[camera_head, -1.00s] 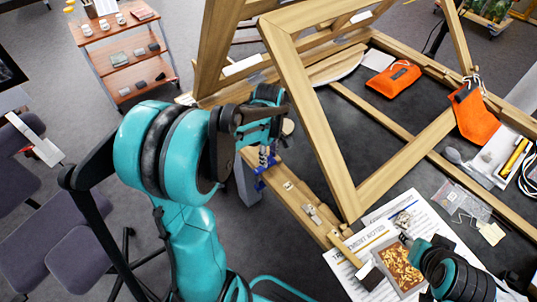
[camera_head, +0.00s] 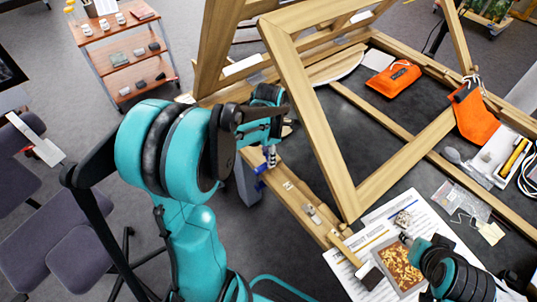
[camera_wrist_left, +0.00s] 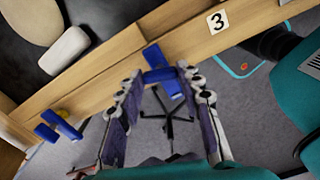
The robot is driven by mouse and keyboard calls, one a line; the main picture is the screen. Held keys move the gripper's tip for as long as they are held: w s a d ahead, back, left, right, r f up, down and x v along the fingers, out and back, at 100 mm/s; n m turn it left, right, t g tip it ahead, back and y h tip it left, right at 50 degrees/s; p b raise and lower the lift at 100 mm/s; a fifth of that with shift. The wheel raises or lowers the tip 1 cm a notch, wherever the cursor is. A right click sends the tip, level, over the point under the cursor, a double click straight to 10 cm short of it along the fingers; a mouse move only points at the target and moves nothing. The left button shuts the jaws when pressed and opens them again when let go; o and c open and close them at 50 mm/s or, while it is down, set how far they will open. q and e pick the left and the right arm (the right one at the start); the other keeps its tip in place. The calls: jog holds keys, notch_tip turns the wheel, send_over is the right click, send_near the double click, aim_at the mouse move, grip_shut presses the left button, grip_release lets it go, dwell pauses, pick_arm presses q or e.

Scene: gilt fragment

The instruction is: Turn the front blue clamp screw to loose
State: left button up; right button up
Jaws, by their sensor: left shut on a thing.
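A blue clamp (camera_wrist_left: 153,57) sits on the edge of the wooden beam in the left wrist view, and its blue screw (camera_wrist_left: 172,86) lies between the fingers of my left gripper (camera_wrist_left: 158,76). The gripper is shut on this screw. In the head view my left gripper (camera_head: 268,132) is over the beam edge, with blue clamp parts (camera_head: 262,168) showing just below it; the fingers partly hide the screw. A second blue clamp (camera_wrist_left: 58,128) is farther left on the beam in the wrist view, apart from the gripper. My right gripper (camera_head: 405,238) is over the printed sheets; its jaws are too small to read.
A wooden frame (camera_head: 310,110) rises close to the right of my left gripper. Orange pouches (camera_head: 393,78), printed sheets (camera_head: 350,258) and a gilt piece (camera_head: 398,265) lie on the dark table. A number 3 tag (camera_wrist_left: 217,21) is on the beam.

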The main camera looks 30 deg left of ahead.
pick_arm(q)
jog(key=n, duration=0.4)
jog(key=shift+n, duration=2.3)
jog(key=o, duration=1.2)
jog(key=shift+c, duration=0.2)
